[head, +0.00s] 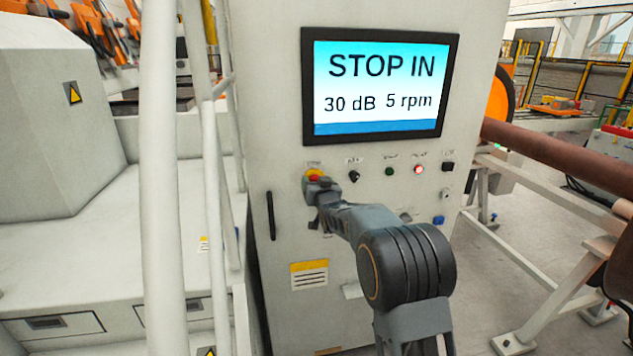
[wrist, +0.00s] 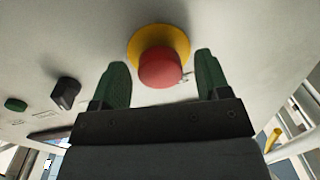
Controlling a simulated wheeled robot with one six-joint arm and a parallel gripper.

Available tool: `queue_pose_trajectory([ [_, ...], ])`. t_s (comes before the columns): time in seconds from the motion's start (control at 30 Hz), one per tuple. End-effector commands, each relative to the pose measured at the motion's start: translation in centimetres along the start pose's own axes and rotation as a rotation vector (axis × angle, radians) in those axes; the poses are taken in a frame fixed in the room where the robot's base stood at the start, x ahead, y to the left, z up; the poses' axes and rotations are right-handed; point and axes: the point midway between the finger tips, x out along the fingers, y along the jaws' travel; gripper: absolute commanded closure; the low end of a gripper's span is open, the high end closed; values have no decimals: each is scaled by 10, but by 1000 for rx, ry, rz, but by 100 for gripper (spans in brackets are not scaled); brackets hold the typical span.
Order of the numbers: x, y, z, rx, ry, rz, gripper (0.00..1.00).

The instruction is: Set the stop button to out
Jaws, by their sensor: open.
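The stop button is a red mushroom head on a yellow ring. It shows in the wrist view (wrist: 160,68) and, partly hidden by my gripper, in the head view (head: 315,174). The screen (head: 379,87) above it reads "STOP IN", "30 dB" and "5 rpm". My gripper (wrist: 161,80) is open, with one green finger on each side of the red head. A gap shows between each finger and the head in the wrist view. In the head view my gripper (head: 318,190) is at the panel, by the button.
A black selector knob (wrist: 66,92) and a green button (wrist: 15,104) are beside the stop button on the panel. A lit red lamp (head: 419,169) is farther right. A black handle (head: 271,215) and white upright pipes (head: 160,180) stand to the left.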

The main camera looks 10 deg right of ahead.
Motion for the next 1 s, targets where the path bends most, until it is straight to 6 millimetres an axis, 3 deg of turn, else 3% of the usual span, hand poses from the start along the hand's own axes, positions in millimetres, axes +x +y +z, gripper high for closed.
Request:
queue_pose_trajectory([
  [0.4, 5, 0, 0, 0, 0, 0, 30],
  [1.0, 5, 0, 0, 0, 0, 0, 87],
])
